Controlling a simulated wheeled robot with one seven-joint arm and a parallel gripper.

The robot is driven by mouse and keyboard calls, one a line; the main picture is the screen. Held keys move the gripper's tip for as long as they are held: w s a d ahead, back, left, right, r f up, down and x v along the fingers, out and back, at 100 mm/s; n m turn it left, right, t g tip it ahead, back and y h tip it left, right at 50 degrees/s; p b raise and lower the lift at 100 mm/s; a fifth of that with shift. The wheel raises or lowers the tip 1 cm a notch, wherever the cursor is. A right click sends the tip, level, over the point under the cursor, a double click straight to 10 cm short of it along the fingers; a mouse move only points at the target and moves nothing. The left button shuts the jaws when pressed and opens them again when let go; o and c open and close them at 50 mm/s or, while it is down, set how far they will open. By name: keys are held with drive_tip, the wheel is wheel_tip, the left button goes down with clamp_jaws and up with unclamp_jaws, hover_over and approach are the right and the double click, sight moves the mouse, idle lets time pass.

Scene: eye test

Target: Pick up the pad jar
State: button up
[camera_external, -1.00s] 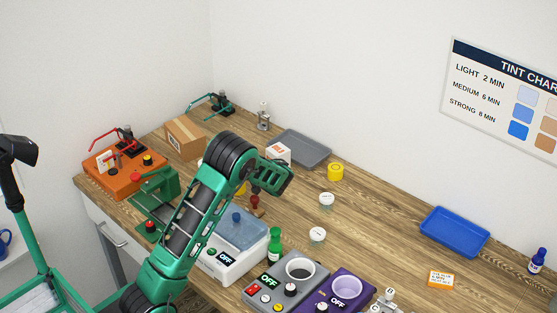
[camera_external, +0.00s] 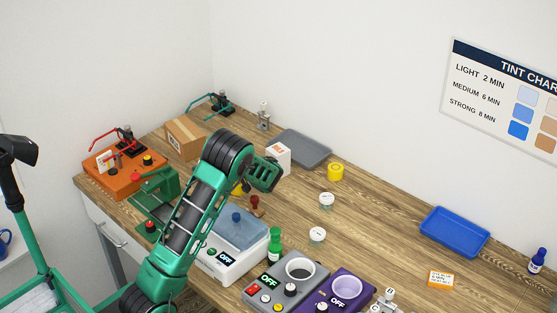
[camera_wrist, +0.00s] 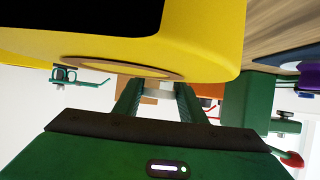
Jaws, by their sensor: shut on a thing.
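A pale piece shows between the fingers. The outside view shows only a sliver of yellow beside my gripper (camera_external: 264,174), partly behind my arm. I cannot tell if it is the pad jar. Two small white-lidded jars stand on the bench, one farther back (camera_external: 327,200) and one nearer (camera_external: 318,234); their labels are unreadable.
A yellow round item (camera_external: 336,172) and a grey tray (camera_external: 303,149) stand at the back. A red-handled stamp (camera_external: 254,203) stands below my gripper. A white box (camera_external: 278,155) is close behind it.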

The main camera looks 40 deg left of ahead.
drive_tip(key=shift+r, duration=0.1)
wheel_tip(320, 180, up, 4)
drive_tip(key=shift+r, duration=0.1)
drive_tip(key=s+a+r, duration=0.7)
drive_tip(key=s, duration=0.2)
drive_tip(key=w+d+m+t, duration=0.2)
drive_tip(key=w+d, duration=0.4)
drive_tip(key=d, duration=0.3)
drive_tip(key=w+d+m+t+h, duration=0.1)
drive_tip(key=w+d, duration=0.4)
drive_tip(key=d, duration=0.4)
drive_tip(key=w+d+m+t, duration=0.2)
drive_tip(key=w+d, duration=0.4)
drive_tip(key=d, duration=0.3)
drive_tip(key=w+d+m+t+h, duration=0.2)
drive_tip(key=w+d+m+t, duration=0.1)
drive_tip(key=d, duration=2.1)
drive_tip(key=shift+t, duration=0.3)
drive_tip(key=w+d+f, duration=0.1)
drive_tip(key=d+f, duration=0.1)
drive_tip(key=d, duration=0.2)
drive_tip(key=w+d+f, duration=0.1)
drive_tip(key=d+f, duration=0.1)
drive_tip(key=d, duration=0.1)
drive_tip(key=w+d+f, duration=0.1)
drive_tip(key=d+f, duration=0.2)
drive_tip(key=d, duration=0.1)
drive_tip(key=shift+d, duration=0.35)
drive_tip(key=shift+d+f, duration=0.2)
drive_tip(key=shift+f, duration=1.9)
